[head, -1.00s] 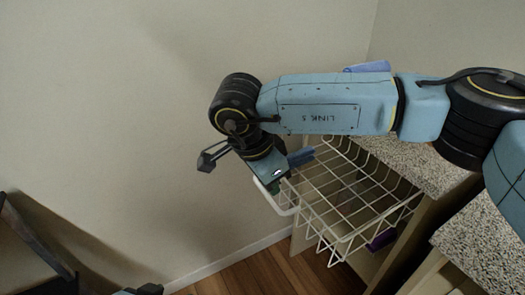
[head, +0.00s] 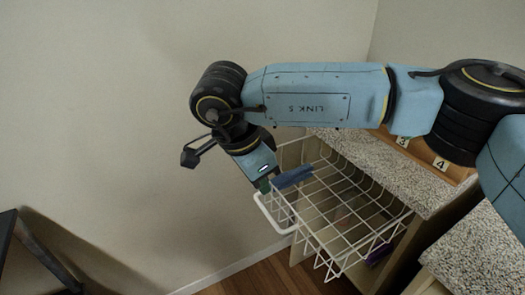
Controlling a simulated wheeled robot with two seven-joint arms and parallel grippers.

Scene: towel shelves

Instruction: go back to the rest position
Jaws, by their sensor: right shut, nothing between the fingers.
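My right arm comes in from the right and bends down at the wrist. My right gripper (head: 265,186) is low on that wrist, over the near left side of a white wire basket (head: 330,240). It is shut and holds nothing. The wrist hides part of the gripper and part of the basket's back left side. A dark blue piece (head: 293,177) shows just right of the gripper; I cannot tell whether it lies in the basket or they touch. My left gripper is not in view.
The basket juts out from under a speckled countertop (head: 385,170) with number tags (head: 441,164) at its back. A purple thing (head: 380,254) shows beneath the basket. A dark frame (head: 40,255) stands at the lower left. The wall side left of the wrist is clear.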

